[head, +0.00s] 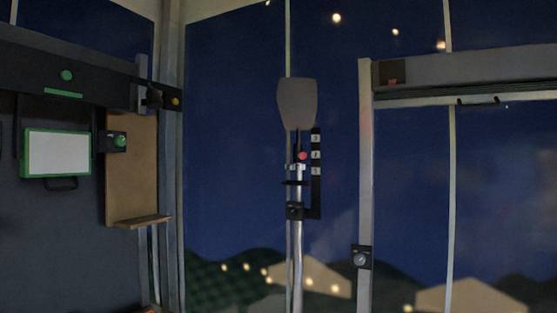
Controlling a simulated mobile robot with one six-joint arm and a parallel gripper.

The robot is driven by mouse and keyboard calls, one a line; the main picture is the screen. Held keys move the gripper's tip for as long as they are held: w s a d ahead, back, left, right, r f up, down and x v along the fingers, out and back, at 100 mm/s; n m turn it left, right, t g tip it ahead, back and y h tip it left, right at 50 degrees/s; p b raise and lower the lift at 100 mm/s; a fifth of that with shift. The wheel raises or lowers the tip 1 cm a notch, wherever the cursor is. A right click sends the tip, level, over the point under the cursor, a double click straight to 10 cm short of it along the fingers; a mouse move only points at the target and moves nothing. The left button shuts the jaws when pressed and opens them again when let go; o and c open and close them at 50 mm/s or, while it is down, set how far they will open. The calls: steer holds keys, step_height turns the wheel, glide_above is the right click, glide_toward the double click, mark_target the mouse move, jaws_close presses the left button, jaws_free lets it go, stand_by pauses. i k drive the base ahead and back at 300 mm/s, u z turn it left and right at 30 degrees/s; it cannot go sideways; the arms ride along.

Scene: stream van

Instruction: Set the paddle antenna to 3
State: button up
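The paddle antenna (297,101) is a grey flat paddle upright on top of a silver pole (296,245), near the middle of the head view. Beside the pole on the right is a black vertical scale (316,185) with several pale number labels, the lowest reading 1. A red knob or marker (302,155) sits on the pole level with the middle label. A black collar (294,182) and a black clamp (295,210) are lower on the pole. My gripper is not in view.
A white green-framed panel (57,153) and a brown board with a ledge (131,180) stand at the left. A grey frame post (365,180) with a small round-knobbed box (361,257) stands right of the pole. The space between pole and post looks clear.

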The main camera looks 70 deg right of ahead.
mark_target(298, 100)
steer(key=u, duration=0.55)
steer(key=i, duration=0.25)
steer(key=z, duration=3.95)
steer(key=i, duration=0.1)
steer(key=u, duration=2.2)
